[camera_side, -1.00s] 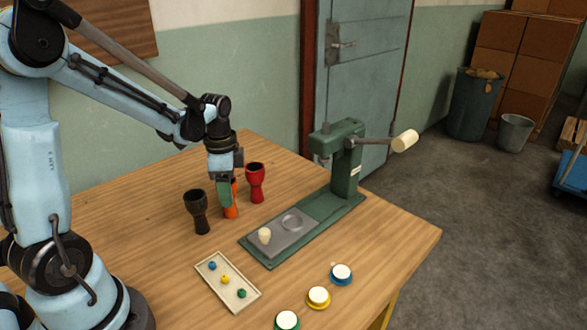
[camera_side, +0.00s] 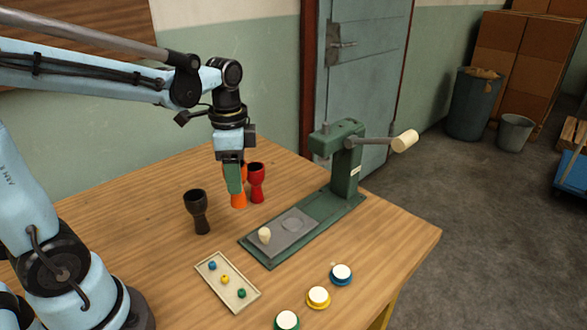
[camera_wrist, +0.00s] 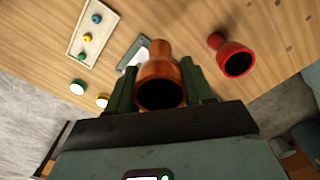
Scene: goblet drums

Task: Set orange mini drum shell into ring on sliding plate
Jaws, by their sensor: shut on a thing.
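My gripper (camera_side: 233,178) is shut on the orange drum shell (camera_side: 239,199), its green fingers on either side of the cup. The shell is upright and appears lifted a little off the table; the fingers hide part of it. In the wrist view the orange shell (camera_wrist: 160,71) sits between the fingers with its open mouth toward the camera. The sliding plate (camera_side: 280,243) lies on the green press base, right of and nearer than my gripper. It carries a round ring (camera_side: 297,222) and a cream knob (camera_side: 264,236). No shell stands in the ring.
A red drum (camera_side: 257,180) stands close right of the held shell, and a dark drum (camera_side: 200,213) stands left. The green press (camera_side: 346,165) has a lever at right. A tray (camera_side: 228,281) of small coloured pegs and several white-topped discs (camera_side: 318,297) lie in front.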

